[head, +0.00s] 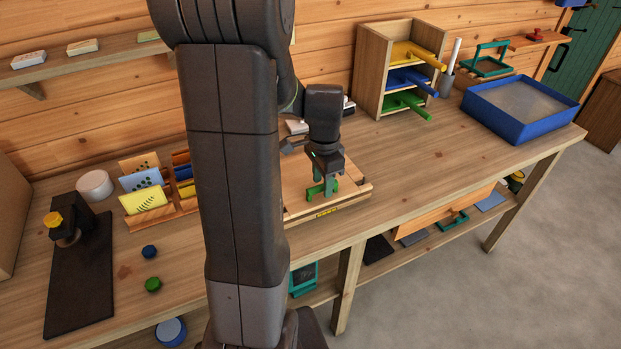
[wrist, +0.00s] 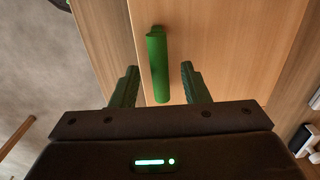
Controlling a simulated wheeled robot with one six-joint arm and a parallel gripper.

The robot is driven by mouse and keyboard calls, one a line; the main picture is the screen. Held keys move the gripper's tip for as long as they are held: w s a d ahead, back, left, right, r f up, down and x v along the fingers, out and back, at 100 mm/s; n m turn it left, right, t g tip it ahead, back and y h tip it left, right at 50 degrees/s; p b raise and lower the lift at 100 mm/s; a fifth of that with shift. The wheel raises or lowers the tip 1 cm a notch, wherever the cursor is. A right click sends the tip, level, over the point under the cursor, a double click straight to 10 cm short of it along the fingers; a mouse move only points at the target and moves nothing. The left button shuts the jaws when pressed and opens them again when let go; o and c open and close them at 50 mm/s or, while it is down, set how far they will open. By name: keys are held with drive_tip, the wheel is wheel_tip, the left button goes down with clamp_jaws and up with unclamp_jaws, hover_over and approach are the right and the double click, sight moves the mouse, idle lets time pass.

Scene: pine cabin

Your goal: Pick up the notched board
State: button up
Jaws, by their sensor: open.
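A pale wooden board (head: 297,186) with a green bar handle lies on the workbench in the head view, partly hidden by my arm. I take it for the notched board; no notch can be made out. In the wrist view the board (wrist: 235,45) fills the middle, and its green handle (wrist: 158,68) stands near its left edge. My gripper (head: 324,181) is above the board at the handle. In the wrist view the two fingers of my gripper (wrist: 159,72) are open, one on each side of the handle, with gaps on both sides. How deep they reach is hard to tell.
A card rack (head: 147,200) stands left of my arm, with a blue knob (head: 149,251) and a green knob (head: 152,284) in front. A wooden shelf box (head: 370,70) and a blue tray (head: 498,122) are to the right. The bench between board and tray is clear.

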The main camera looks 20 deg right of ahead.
drive_tip(key=shift+f, duration=0.65)
clamp_jaws()
